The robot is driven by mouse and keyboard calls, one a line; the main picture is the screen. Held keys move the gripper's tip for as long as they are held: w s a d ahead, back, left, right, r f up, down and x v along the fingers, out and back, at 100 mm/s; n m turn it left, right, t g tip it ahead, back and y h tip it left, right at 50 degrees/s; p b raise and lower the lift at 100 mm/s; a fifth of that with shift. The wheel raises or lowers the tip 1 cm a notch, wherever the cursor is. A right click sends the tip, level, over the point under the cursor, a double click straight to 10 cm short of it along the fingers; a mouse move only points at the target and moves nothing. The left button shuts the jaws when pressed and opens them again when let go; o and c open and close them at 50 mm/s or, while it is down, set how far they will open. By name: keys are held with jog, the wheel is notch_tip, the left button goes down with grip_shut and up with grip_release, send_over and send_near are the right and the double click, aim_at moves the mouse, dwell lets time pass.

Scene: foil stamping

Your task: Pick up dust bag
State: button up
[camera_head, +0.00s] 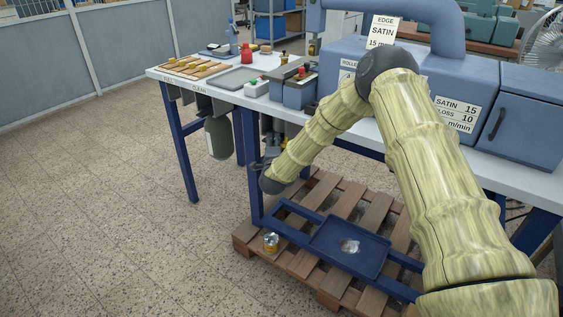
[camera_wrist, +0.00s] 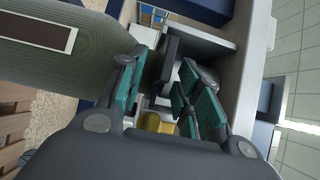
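The dust bag (camera_head: 219,140) is a grey-green rounded bag with a pale label, hanging below the table's front edge. In the wrist view the dust bag (camera_wrist: 75,65) fills the upper left, its label dark-centred with a light border. My gripper (camera_head: 268,158) is just right of the bag, below the table edge. In the wrist view my gripper (camera_wrist: 158,85) has its teal-padded fingers apart. The left finger overlaps the bag's end. A dark grey part shows beyond the gap, and I cannot tell whether it belongs to the bag. Nothing is visibly gripped.
The worktable (camera_head: 225,95) holds a wooden rack (camera_head: 192,69), a grey tray (camera_head: 238,78) and a large blue machine (camera_head: 335,62). A blue table leg (camera_head: 254,185) stands close to my gripper. A wooden pallet (camera_head: 330,190) lies below. The floor at left is clear.

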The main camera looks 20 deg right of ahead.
jog(key=shift+x, duration=0.95)
grip_shut()
